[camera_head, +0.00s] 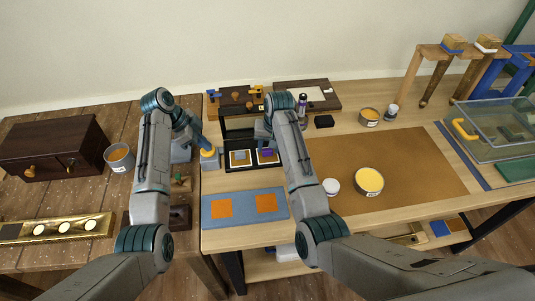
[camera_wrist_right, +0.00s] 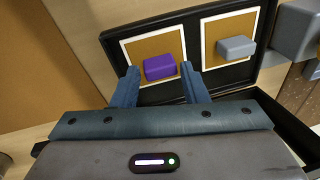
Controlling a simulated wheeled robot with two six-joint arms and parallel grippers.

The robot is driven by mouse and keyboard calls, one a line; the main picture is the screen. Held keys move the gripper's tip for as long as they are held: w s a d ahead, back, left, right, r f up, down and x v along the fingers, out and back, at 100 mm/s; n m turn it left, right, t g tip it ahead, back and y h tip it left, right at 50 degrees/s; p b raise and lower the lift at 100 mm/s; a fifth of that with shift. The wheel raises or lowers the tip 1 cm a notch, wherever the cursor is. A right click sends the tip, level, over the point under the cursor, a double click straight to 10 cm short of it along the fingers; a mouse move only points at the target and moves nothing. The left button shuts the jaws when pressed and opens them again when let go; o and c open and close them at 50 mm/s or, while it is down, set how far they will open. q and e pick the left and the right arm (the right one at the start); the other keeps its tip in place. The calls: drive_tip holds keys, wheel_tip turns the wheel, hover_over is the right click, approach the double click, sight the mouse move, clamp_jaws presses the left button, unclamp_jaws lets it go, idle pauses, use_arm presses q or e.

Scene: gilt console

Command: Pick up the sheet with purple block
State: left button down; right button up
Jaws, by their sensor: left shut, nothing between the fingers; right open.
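The sheet with the purple block is golden-brown with a white border (camera_wrist_right: 138,48). It lies in a black tray (camera_head: 245,168), and the purple block (camera_wrist_right: 160,67) sits on it. In the head view the purple block (camera_head: 267,152) is partly covered by my right arm. My right gripper (camera_wrist_right: 160,84) is open, its two fingers pointing at the sheet on either side of the block's near edge; I cannot tell if they touch it. A second sheet with a grey block (camera_wrist_right: 237,47) lies beside it. My left gripper (camera_head: 200,142) is shut and empty, left of the tray.
A blue mat with two orange squares (camera_head: 244,209) lies in front of the tray. A jar with a yellow top (camera_head: 208,159) stands by my left gripper. A brown mat (camera_head: 420,175) with a yellow-filled tub (camera_head: 369,181) lies to the right. A dark shelf stands behind the tray.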

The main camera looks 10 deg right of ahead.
sight(268, 150)
use_arm(q)
drive_tip(key=shift+f, duration=0.1)
use_arm(e)
drive_tip(key=shift+a+f, duration=0.1)
drive_tip(key=shift+f, duration=0.55)
drive_tip(key=c, duration=0.6)
drive_tip(key=shift+r, duration=0.1)
wheel_tip(268, 150, up, 10)
drive_tip(key=shift+f, duration=0.1)
drive_tip(key=shift+c, duration=1.1)
drive_tip(key=shift+w, duration=0.1)
